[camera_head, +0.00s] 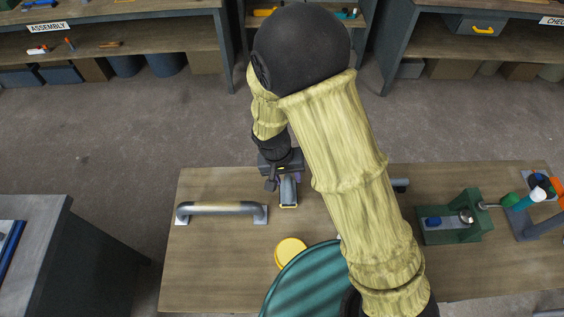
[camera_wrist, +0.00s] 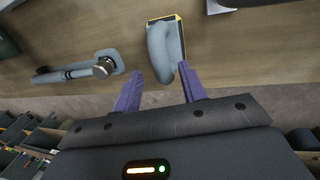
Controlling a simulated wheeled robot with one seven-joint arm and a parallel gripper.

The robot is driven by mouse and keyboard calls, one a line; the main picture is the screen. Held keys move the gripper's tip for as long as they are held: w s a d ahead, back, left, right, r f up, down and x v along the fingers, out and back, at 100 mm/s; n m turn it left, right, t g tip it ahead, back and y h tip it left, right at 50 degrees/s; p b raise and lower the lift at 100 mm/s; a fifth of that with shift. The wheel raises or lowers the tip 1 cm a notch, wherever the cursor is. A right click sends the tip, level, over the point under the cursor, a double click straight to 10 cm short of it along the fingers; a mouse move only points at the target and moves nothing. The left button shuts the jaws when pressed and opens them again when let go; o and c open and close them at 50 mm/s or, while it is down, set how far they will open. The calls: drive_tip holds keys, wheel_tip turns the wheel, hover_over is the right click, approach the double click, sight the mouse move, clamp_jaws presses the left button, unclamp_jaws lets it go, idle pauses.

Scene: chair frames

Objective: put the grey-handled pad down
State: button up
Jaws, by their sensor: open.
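The grey-handled pad (camera_wrist: 165,52) rests on the wooden bench top, with a rounded grey handle on a flat base that has a yellow edge. In the head view the pad (camera_head: 288,191) is near the bench's far edge, just below my gripper. My gripper (camera_wrist: 161,72) has two purple fingers, spread apart, with their tips at either side of the near end of the handle. I see no clear grip on it. In the head view my gripper (camera_head: 286,178) is partly hidden by its own wrist.
A grey bar handle (camera_head: 222,208) lies left of the pad. A yellow disc (camera_head: 290,251) and a teal round top (camera_head: 305,285) are nearer. A grey tool with a round knob (camera_wrist: 82,68) lies left in the wrist view. A green fixture (camera_head: 447,222) stands right.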

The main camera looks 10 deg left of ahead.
sight(281, 189)
wheel_tip(281, 189, up, 8)
drive_tip(key=a+b, duration=0.1)
drive_tip(key=shift+s+a, duration=0.2)
drive_tip(key=shift+a, duration=0.05)
idle(0.6)
drive_tip(key=s+d+r+m+t+y, duration=0.1)
drive_tip(key=d+r, duration=0.2)
drive_tip(key=d, duration=0.9)
drive_tip(key=d+r+m+t+y, duration=0.1)
drive_tip(key=d+r, duration=0.2)
drive_tip(key=d, duration=0.9)
drive_tip(key=shift+s+d+r+m, duration=0.2)
drive_tip(key=shift+s+d+m, duration=0.1)
drive_tip(key=shift+s+m, duration=0.1)
